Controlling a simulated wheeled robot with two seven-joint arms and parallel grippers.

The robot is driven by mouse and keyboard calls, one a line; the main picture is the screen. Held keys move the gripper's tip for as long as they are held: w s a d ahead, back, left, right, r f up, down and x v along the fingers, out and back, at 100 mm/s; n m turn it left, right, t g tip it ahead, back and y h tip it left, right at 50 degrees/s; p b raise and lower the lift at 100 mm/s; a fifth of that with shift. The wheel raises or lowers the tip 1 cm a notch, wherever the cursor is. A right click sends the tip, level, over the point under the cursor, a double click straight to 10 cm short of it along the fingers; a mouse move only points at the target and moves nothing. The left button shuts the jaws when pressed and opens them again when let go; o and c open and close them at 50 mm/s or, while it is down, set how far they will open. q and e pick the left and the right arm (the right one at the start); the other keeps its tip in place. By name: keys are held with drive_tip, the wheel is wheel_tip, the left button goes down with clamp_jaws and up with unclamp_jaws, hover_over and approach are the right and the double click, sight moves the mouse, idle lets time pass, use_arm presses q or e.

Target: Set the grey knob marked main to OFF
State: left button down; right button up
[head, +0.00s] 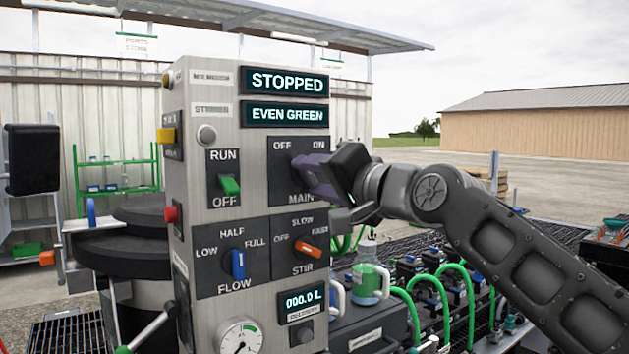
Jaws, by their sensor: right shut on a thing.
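The main switch plate (281,182) is on the upper right of the grey control panel (258,218). OFF is printed at its upper left, ON at its upper right and MAIN below. My right gripper (312,176) comes in from the right and is shut on the grey main knob at this plate. The gripper covers the knob, so I cannot tell which way its pointer stands. The displays above read STOPPED (287,82) and EVEN GREEN (287,115). My left gripper is not in view.
A green RUN/OFF switch (230,185) sits left of the main plate. The blue flow knob (238,264) and orange stir knob (309,250) are below.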

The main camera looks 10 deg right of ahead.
drive_tip(key=shift+f, duration=0.1)
drive_tip(key=o, duration=1.4)
drive_tip(key=shift+s+d+b, duration=0.25)
drive_tip(key=shift+s+b, duration=0.1)
drive_tip(key=shift+s, duration=0.2)
drive_tip(key=b+v, duration=0.2)
drive_tip(key=v, duration=0.4)
drive_tip(key=shift+s, duration=0.3)
